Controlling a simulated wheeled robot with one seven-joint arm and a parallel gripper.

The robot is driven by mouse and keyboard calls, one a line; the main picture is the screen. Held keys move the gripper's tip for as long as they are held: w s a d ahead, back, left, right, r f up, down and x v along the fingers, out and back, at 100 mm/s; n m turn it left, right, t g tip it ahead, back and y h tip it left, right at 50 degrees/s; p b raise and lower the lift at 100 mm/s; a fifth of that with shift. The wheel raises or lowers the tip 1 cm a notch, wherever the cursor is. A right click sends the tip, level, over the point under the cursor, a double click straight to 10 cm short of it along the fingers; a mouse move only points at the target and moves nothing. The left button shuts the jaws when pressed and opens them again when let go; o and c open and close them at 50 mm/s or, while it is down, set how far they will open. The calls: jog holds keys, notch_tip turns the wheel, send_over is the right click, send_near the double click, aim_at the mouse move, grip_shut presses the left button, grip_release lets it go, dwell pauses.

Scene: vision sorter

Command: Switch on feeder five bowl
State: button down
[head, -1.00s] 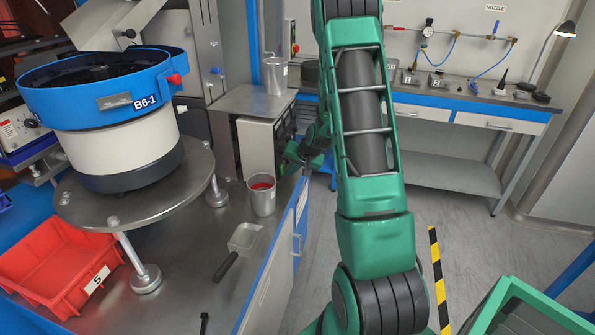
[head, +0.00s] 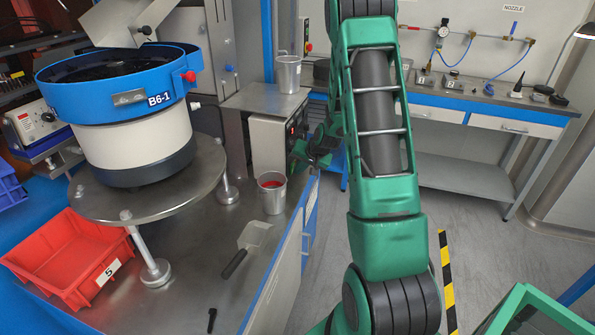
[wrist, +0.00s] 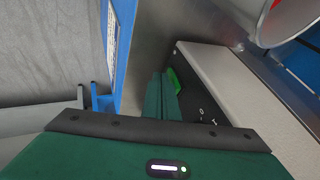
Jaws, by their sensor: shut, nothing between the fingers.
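The bowl feeder (head: 135,150) has a blue rim labelled B6-1 and a white body, and stands on a round steel plate at the left. A red bin (head: 30,258) labelled 5 sits below it. A pale control box (head: 267,148) with a dark front face stands to its right, beside my gripper (head: 318,150). In the wrist view the box's dark panel (wrist: 205,98) carries a green switch (wrist: 174,82) and O and I marks. My gripper (wrist: 160,76) is shut and empty, its fingertips close beside the switch. I cannot tell whether they touch it.
A metal cup with red contents (head: 271,195) and a scoop (head: 250,240) are on the steel bench top. A metal jug (head: 289,74) stands behind the box. A wall workbench (head: 450,100) is at the back right. Grey floor lies open before it.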

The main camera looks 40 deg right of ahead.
jog(key=shift+r, duration=0.75)
jog(key=shift+s+d+f, duration=0.1)
jog(key=shift+s+d, duration=0.05)
jog(key=shift+s, duration=0.1)
jog(key=s+d+r, duration=0.2)
jog(key=s+r, duration=0.4)
jog(key=s, duration=0.3)
jog(key=shift+s+d+r, duration=0.25)
jog(key=shift+s, duration=0.15)
